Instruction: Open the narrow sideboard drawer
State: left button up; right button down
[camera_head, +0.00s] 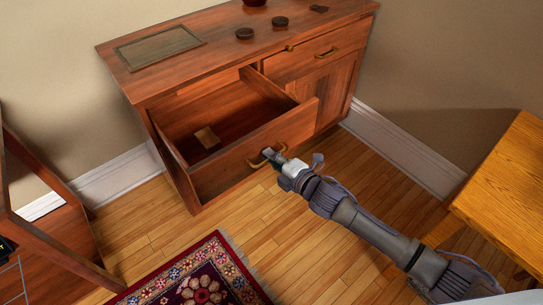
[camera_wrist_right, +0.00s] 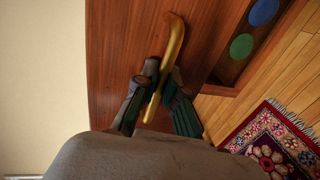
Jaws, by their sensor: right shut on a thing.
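The wooden sideboard (camera_head: 220,48) stands against the wall in the head view. Its left drawer (camera_head: 235,160) is pulled well out, and its inside shows. A small tan piece (camera_head: 207,137) lies in it. My right gripper (camera_head: 271,154) is at the drawer front, shut on the curved brass handle (camera_head: 256,164). In the right wrist view the brass handle (camera_wrist_right: 173,42) runs between the two dark fingers of the gripper (camera_wrist_right: 160,82). The right-hand drawer (camera_head: 315,55), with its own brass handle, is closed above a cupboard door. My left gripper is not in view.
Dark round pieces (camera_head: 244,33) and a framed panel (camera_head: 160,46) are on the sideboard top. A patterned rug (camera_head: 200,275) lies in front. A wooden table (camera_head: 510,190) is at the right, and a wooden frame (camera_head: 50,235) at the left.

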jog(key=c, duration=1.2)
grip_release()
jog(key=v, duration=1.2)
